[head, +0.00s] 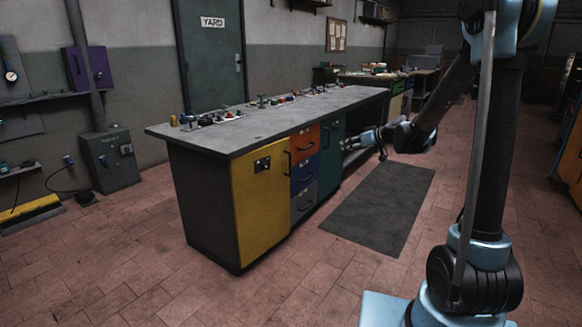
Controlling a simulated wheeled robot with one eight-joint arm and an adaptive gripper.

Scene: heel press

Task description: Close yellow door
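The yellow door (262,205) is at the near left end of the workbench front. It looks flush with the cabinet front, though a small gap would be hard to see from here. It has a black latch plate near its top and a dark handle (288,160) along its right edge. My gripper (350,144) is at the far right of the yellow door, in front of the open bay beyond the teal door. It is apart from the yellow door. It is small and dark here, so its fingers cannot be made out clearly.
Orange, blue and grey drawers (304,170) and a teal door (330,150) stand right of the yellow door. Small parts lie on the worktop (270,120). A dark mat (380,208) lies on the floor in front. The tiled floor before the yellow door is clear.

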